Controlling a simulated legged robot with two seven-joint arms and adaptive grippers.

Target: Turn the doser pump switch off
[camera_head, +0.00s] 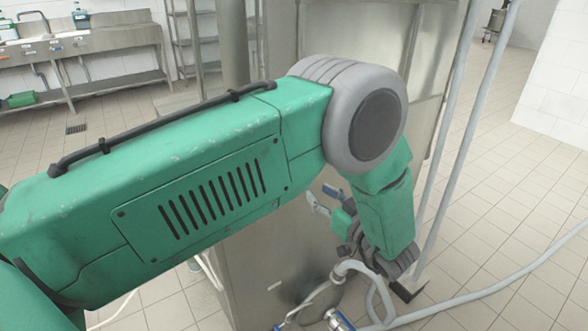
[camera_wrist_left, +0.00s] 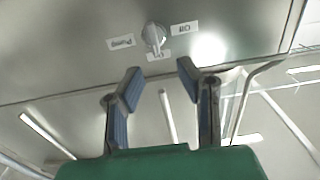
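The switch (camera_wrist_left: 154,37) is a small grey knob on a metal panel, seen in the left wrist view. Its lever runs roughly up and down in that view, with its lower end near a small label (camera_wrist_left: 158,56) that I cannot read. A label reading "Off" (camera_wrist_left: 182,28) lies to its right and one that seems to read "Pump" (camera_wrist_left: 121,42) to its left, both upside down. My left gripper (camera_wrist_left: 159,82) is open and empty, its blue-padded fingers apart and short of the knob. In the head view my left gripper (camera_head: 326,198) is by the machine's side; the knob is hidden there.
The steel machine (camera_head: 245,255) stands behind my left arm. Hoses (camera_head: 372,290) and pipes (camera_head: 455,130) run beside the gripper and across the tiled floor (camera_head: 500,235). A steel sink bench (camera_head: 100,45) stands far at the left. Free floor lies to the right.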

